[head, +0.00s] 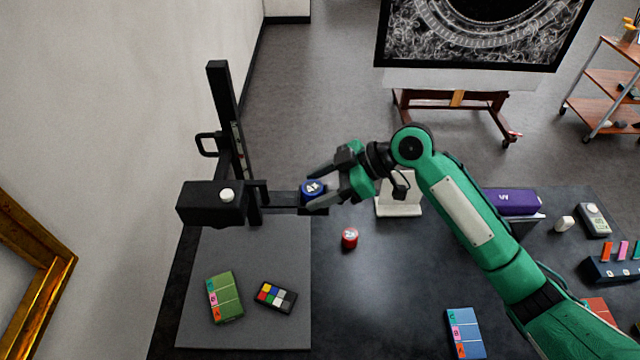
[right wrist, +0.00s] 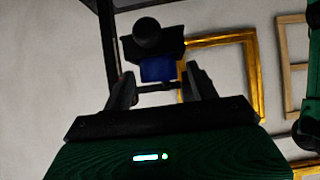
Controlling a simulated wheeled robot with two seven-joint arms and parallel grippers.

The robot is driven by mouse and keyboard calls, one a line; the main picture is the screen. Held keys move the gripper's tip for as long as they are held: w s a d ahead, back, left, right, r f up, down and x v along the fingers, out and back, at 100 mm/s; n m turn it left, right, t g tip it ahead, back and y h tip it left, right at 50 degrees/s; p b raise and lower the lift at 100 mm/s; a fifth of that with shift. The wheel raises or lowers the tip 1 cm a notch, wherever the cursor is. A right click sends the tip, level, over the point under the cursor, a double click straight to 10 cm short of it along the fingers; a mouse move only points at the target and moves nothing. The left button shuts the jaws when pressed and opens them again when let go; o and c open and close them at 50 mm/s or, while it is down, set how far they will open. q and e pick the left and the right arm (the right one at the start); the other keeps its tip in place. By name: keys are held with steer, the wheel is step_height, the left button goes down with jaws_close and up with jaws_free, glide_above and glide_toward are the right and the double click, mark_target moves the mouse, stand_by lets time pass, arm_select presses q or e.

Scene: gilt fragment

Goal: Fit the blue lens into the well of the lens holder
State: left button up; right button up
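The blue lens (head: 312,187) is upright, with a white mark on top, at the right end of the black lens holder arm (head: 284,198). It appears to rest on or in the holder's end; its base is partly hidden, so I cannot tell how deep it sits. My right gripper (head: 315,189) is at the lens, with one finger on each side. In the right wrist view the blue lens (right wrist: 158,70) shows just beyond the fingertips (right wrist: 160,80), with gaps on both sides, so the gripper looks open. My left gripper is out of view.
The holder's black post (head: 222,100) and head with a white knob (head: 210,203) stand left. A green box (head: 225,297) and color chart (head: 276,296) lie on the grey mat (head: 250,335).

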steer(key=shift+r, duration=0.25)
steer(key=shift+d, duration=0.35)
steer(key=b+v, duration=0.4)
steer(key=v, duration=0.7)
steer(key=shift+r, duration=0.25)
steer(key=shift+f, duration=0.1)
